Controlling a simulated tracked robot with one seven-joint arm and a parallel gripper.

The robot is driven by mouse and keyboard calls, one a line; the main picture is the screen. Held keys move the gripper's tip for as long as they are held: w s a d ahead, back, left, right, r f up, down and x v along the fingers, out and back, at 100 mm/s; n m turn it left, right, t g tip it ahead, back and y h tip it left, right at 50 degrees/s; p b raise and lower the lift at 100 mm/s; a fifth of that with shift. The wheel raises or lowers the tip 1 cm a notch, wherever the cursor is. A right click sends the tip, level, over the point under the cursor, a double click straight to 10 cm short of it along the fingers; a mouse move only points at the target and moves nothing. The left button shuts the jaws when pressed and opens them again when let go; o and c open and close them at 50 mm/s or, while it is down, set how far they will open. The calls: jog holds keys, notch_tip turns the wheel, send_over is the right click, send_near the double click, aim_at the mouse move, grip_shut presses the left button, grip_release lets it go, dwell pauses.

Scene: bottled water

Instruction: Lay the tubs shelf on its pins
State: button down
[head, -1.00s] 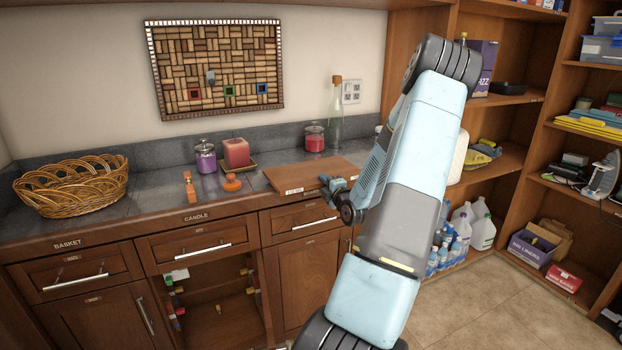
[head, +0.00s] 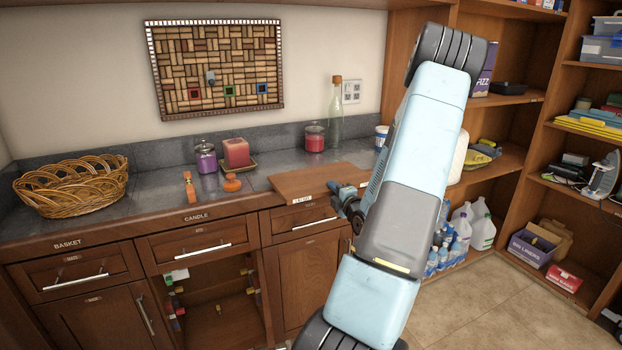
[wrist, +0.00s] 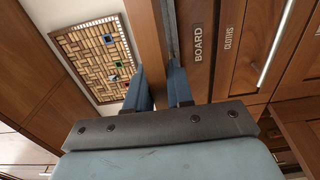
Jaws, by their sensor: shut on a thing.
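The shelf (head: 312,181), a flat brown wooden board with a small pale label on its front edge, is at the counter's front edge in the head view. Whether it touches the counter is unclear. My gripper (head: 338,190) is shut on the shelf's front edge, near its right end. In the wrist view, the shelf (wrist: 147,40) runs between the two blue fingers of my gripper (wrist: 158,72). The open cupboard (head: 217,311) below the candle drawer has small coloured pieces along both inner sides, perhaps the pins. They are too small to make out singly.
A candle jar (head: 205,156), a pink candle (head: 236,152), a red jar (head: 315,138) and a glass bottle (head: 336,112) stand behind or left of the shelf. A wicker basket (head: 72,188) is far left. Bottles and jugs (head: 482,232) stand low at right.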

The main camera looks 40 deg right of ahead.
jog(key=shift+v, duration=1.9)
